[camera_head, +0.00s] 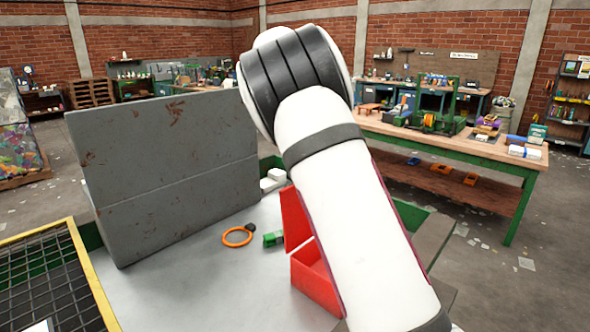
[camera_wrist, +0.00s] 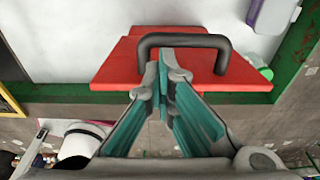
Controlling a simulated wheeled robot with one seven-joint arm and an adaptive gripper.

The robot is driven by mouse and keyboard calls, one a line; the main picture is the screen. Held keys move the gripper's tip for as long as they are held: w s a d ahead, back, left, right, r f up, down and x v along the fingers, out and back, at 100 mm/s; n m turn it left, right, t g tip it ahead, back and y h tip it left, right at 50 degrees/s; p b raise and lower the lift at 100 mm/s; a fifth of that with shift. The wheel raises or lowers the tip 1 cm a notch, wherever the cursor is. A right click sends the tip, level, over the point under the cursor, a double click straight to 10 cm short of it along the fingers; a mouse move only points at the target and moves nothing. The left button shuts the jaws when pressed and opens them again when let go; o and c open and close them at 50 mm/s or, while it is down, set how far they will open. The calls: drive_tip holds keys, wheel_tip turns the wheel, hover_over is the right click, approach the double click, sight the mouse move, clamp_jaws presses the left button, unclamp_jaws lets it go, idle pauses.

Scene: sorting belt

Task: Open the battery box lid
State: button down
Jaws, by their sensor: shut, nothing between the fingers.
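The red battery box (camera_head: 316,284) stands on the grey belt surface in the head view, its right part hidden behind my arm. A red panel, apparently its lid (camera_head: 294,219), stands raised above the box's left side. In the wrist view the red lid (camera_wrist: 112,75) carries a dark arched handle (camera_wrist: 222,48). My gripper (camera_wrist: 165,62) is shut and empty, its teal fingers converging at the handle, with the tips overlapping the handle's opening. I cannot tell whether they touch it. My gripper is hidden in the head view.
A green item (camera_head: 273,239), an orange ring (camera_head: 238,236) and white pieces (camera_head: 272,180) lie left of the box. A grey panel (camera_head: 165,170) rises behind them. A yellow-edged mesh crate (camera_head: 85,262) is at left. A workbench (camera_head: 460,148) stands at back right.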

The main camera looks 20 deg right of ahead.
drive_tip(key=shift+a+f, duration=0.15)
drive_tip(key=shift+f, duration=0.55)
wheel_tip(320, 180, up, 13)
drive_tip(key=w, duration=0.1)
drive_tip(key=shift+w+a, duration=0.25)
drive_tip(key=shift+r, duration=0.1)
